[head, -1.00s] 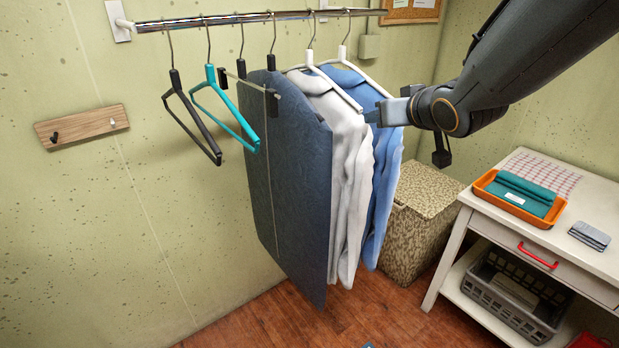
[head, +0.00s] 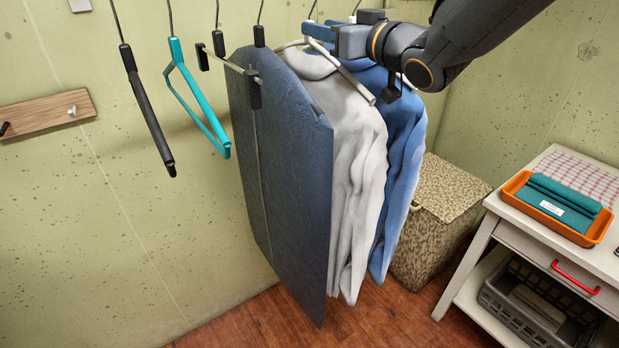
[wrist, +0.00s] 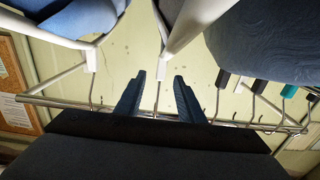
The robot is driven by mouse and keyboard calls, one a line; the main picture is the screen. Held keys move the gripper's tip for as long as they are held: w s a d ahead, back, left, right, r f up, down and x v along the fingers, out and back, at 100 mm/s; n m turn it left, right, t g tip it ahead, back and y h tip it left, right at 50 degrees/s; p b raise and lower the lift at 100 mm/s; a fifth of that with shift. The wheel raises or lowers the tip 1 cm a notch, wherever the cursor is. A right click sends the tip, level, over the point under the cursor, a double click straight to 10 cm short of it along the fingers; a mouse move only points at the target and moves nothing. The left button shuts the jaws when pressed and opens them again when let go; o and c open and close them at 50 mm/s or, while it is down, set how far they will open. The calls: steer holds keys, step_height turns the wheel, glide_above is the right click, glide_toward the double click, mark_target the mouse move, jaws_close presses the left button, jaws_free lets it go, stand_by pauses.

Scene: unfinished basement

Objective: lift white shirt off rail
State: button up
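The white shirt (head: 357,140) hangs on a white hanger between a dark blue garment bag (head: 285,150) and a blue shirt (head: 403,145). My gripper (head: 322,34) is at the top of the white shirt's hanger in the head view. In the wrist view, my gripper (wrist: 159,97) is open, with its two dark blue fingers apart. The thin hook of the middle white hanger (wrist: 192,25) shows between the fingertips; whether they touch it I cannot tell. The rail (wrist: 235,123) crosses behind the fingers in the wrist view and is out of the head view.
A black hanger (head: 147,110) and a teal hanger (head: 197,98) hang to the left. A wicker hamper (head: 440,215) stands behind the shirts. A white table (head: 520,235) with an orange tray (head: 592,232) is at the right. A wooden peg board (head: 45,114) is on the left wall.

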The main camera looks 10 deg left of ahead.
mark_target(308, 43)
steer(key=shift+p+x, duration=1.35)
steer(key=shift+x, duration=1.45)
steer(key=shift+s, duration=0.1)
jaws_close()
